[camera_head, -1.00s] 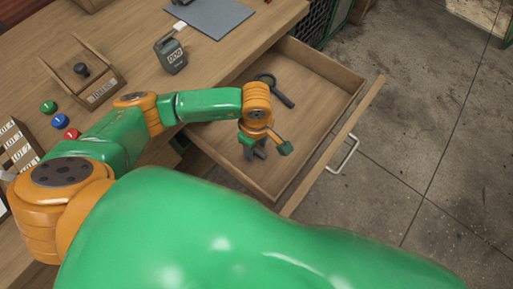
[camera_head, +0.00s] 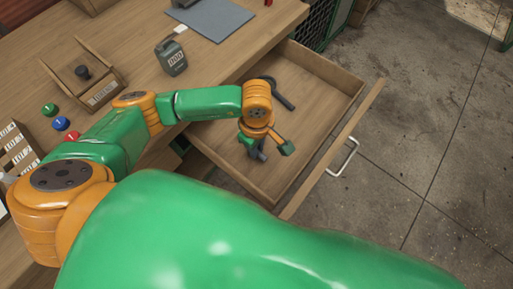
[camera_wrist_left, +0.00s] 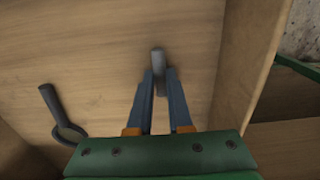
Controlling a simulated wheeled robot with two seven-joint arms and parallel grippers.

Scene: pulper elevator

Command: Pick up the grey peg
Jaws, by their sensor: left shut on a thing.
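The grey peg (camera_wrist_left: 158,62) shows in the left wrist view between the fingertips of my left gripper (camera_wrist_left: 160,84). The fingers are shut on it, and its far end sticks out beyond the tips. In the head view my left gripper (camera_head: 256,154) points down into the open drawer (camera_head: 235,175). There the peg is hard to tell apart from the dark fingers. I cannot tell whether the peg touches the drawer floor. My right gripper is not in view.
A dark magnifying glass (camera_head: 279,94) lies in the drawer behind my gripper; it also shows in the left wrist view (camera_wrist_left: 58,112). The drawer's front has a white handle (camera_head: 345,158).

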